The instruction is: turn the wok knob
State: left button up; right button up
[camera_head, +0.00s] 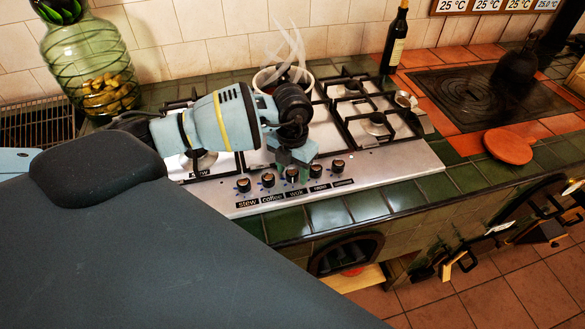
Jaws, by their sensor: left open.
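The wok knob (292,174) is the middle black knob on the front strip of the steel gas hob (385,170), above the label "wok". My left gripper (292,155) is over the hob, just above and behind the wok knob, pointing down. It is open; its fingers are small here, and I cannot tell whether they touch the knob. The wok knob's upper part is close to the fingers and partly hidden. My right gripper is not in view.
Other knobs flank it, including the stew knob (243,185) and coffee knob (268,180). A steaming pot (268,76) stands behind my left arm. A bottle (394,40), a green glass jar (90,62) and a round terracotta lid (508,146) stand around the hob.

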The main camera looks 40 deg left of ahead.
pick_arm(q)
jog(key=c, duration=1)
